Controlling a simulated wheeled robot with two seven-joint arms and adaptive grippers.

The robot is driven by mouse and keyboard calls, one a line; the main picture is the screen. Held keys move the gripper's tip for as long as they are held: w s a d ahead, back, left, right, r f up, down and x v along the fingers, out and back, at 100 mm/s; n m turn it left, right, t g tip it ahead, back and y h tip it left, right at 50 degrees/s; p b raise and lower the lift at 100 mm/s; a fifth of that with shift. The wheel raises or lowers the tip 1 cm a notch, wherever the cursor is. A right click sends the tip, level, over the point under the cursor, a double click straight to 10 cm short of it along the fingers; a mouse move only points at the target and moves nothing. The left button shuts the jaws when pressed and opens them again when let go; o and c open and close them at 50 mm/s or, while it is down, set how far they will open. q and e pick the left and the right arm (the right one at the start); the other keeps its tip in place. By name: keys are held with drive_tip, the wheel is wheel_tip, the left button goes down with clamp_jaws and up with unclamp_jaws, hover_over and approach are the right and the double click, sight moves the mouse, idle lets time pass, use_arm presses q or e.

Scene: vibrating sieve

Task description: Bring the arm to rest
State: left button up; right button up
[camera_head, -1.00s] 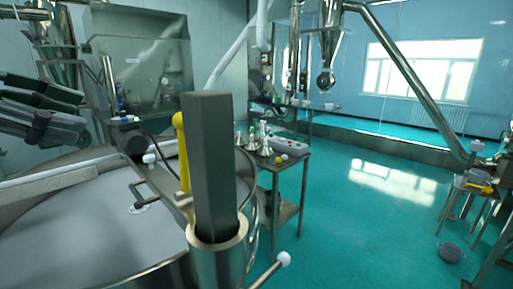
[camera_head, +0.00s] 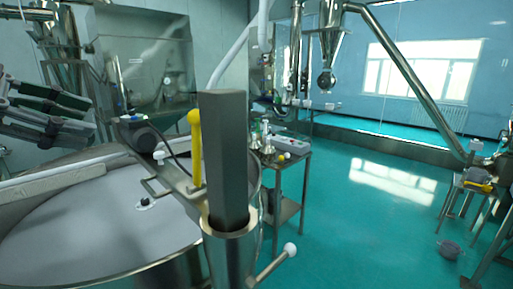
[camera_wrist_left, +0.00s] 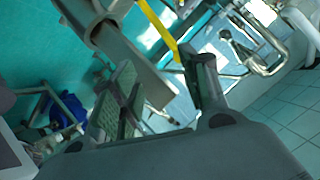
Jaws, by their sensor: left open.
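My left gripper (camera_head: 78,113) is at the left edge of the head view, open, with its fingers apart and nothing seen between them. It is up beyond the rim of the large round sieve (camera_head: 90,215), clear of its pale surface. In the left wrist view, the open fingers (camera_wrist_left: 165,62) stand apart, one ribbed pad showing, with a metal bar and a yellow strip seen behind them. My right gripper is in neither view.
A dark square post (camera_head: 226,155) rises from a metal socket (camera_head: 232,250) at the sieve's near side, beside a yellow handle (camera_head: 195,150). A small steel table (camera_head: 297,165) with metal vessels stands behind. Open green floor (camera_head: 350,220) lies to the right.

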use_arm(q)
drive_tip(key=w+d+f+n+g+y, duration=0.1)
drive_tip(key=w+f+n, duration=0.1)
drive_tip(key=w+f, duration=0.65)
drive_tip(key=w+d+f+n+g+y, duration=0.1)
drive_tip(key=w+f+n, duration=0.15)
drive_tip(key=f, duration=1.15)
wheel_tip(320, 180, down, 17)
drive_tip(key=d+n+y, duration=0.1)
drive_tip(key=d+n, duration=0.1)
drive_tip(key=d, duration=0.1)
drive_tip(key=s+d+f+n+g+y, duration=0.2)
drive_tip(key=s+f+n+g+y, duration=0.25)
drive_tip(key=s+f, duration=1.55)
wheel_tip(320, 180, down, 37)
drive_tip(key=s+g, duration=0.2)
drive_tip(key=s+a+f, duration=0.2)
drive_tip(key=s+f, duration=0.7)
drive_tip(key=s, duration=0.1)
drive_tip(key=s+a+f, duration=0.2)
drive_tip(key=s+f, duration=0.6)
drive_tip(key=s, duration=0.3)
drive_tip(key=shift+s+a+f+g, duration=0.15)
drive_tip(key=shift+s+f+g, duration=0.05)
drive_tip(key=shift+f+g, duration=0.2)
